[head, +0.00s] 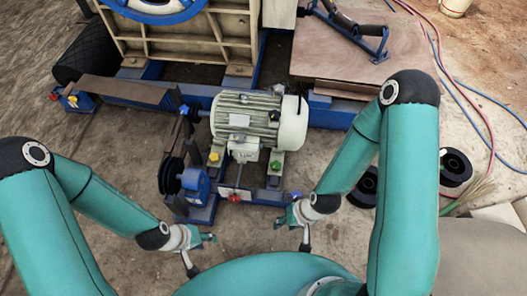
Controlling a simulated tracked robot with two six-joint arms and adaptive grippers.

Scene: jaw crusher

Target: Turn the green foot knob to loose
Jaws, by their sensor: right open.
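The green foot knob (275,167) is a small knob at the right foot of the grey electric motor (250,119), in the middle of the head view. Its exact turn position is too small to tell. My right gripper (293,234) is open and empty, below and slightly right of the green knob and apart from it. My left gripper (200,254) is further left and lower, near the front of the motor base; its fingers appear spread and empty. It is well apart from the green knob.
A yellow knob (214,157) sits at the motor's left foot. A red knob (235,198) and a blue knob (296,195) are on the lower base. A blue pulley unit (190,184) stands left. Cable reels (455,166) and hoses lie right. Ground between my grippers is clear.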

